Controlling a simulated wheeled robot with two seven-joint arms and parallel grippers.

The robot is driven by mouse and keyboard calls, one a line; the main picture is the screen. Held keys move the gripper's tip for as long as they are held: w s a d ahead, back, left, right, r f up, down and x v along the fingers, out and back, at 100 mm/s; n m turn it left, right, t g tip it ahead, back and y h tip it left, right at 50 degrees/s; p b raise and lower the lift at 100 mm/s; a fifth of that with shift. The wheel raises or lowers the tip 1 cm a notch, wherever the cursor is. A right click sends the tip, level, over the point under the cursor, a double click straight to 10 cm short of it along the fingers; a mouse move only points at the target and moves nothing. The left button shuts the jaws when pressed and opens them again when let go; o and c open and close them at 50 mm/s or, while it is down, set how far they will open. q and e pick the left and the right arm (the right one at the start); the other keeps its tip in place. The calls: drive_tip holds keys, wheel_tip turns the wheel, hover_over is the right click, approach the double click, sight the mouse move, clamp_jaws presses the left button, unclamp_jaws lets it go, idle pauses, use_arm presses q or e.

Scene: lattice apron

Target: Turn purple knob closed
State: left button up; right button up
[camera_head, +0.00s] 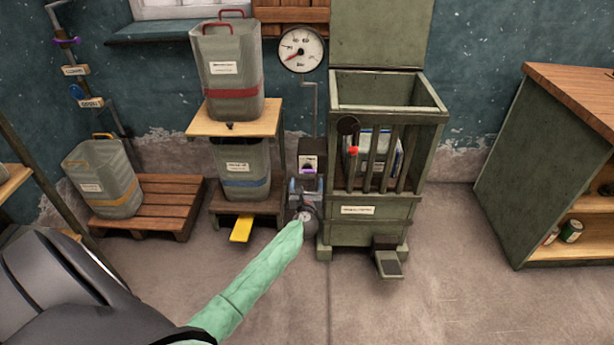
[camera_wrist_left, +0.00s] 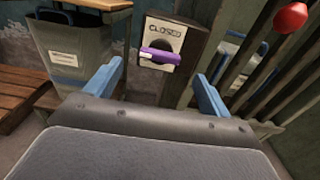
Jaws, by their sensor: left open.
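The purple knob (camera_head: 308,171) is on a dark box (camera_head: 312,150) on the wall side, left of the green cabinet. In the left wrist view the purple knob (camera_wrist_left: 160,56) is a bar lying nearly level on a pale plate, under the word CLOSED. My left gripper (camera_head: 306,187) is just in front of and below the box. Its blue fingers are spread, with the knob beyond and between them in the left wrist view (camera_wrist_left: 156,74). I see no contact with the knob. My right gripper is out of view.
The green barred cabinet (camera_head: 375,208) with a red-tipped lever (camera_head: 352,150) stands close on the right. A small wooden stand (camera_head: 235,129) with grey bins is on the left. A yellow pedal (camera_head: 241,229) sticks out below it. Another purple handle (camera_head: 65,41) is on the far-left pipe.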

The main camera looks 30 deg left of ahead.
sight(307, 173)
use_arm(q)
drive_tip(key=shift+x, duration=2.55)
drive_tip(key=c, duration=1)
